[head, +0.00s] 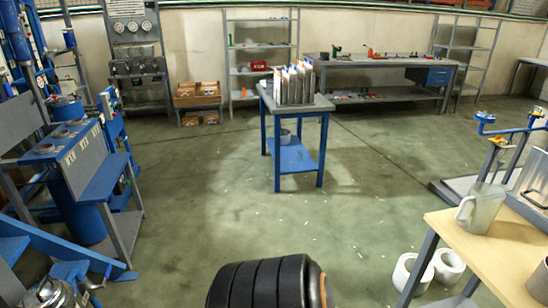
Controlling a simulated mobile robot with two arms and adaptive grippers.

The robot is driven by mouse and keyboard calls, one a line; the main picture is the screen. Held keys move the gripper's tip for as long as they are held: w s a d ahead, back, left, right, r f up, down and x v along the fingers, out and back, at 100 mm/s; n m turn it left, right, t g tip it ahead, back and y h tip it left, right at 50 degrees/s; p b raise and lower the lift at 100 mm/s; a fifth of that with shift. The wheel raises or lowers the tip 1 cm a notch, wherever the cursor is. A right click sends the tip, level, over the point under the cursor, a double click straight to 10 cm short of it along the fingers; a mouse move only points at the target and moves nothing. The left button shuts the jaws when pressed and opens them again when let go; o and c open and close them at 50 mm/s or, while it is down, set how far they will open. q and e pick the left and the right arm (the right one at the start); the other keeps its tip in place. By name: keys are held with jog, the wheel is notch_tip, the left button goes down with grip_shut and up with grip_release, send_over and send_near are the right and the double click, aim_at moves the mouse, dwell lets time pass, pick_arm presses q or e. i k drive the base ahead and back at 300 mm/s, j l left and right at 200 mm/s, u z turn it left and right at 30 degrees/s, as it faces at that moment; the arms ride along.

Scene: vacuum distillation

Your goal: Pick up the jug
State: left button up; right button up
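The jug (481,208), pale and translucent with a handle on its left side, stands upright near the left edge of a light wooden table (486,259) at the right of the head view. Nothing is seen touching it from above. Neither my left nor my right gripper is in view, so I cannot see whether they are open or shut.
Two white rolls (413,272) are on the floor by the wooden table. A blue-legged cart (293,154) holding upright binders stands mid-room. Blue machinery (75,170) fills the left. A long workbench (385,92) is at the back. Green floor between is mostly clear.

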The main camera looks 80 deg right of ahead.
aim_at(476, 213)
jog(key=z, duration=4.2)
jog(key=i+l+z, duration=0.1)
jog(key=l, duration=0.15)
jog(key=i+l+z, duration=0.1)
jog(key=l, duration=0.15)
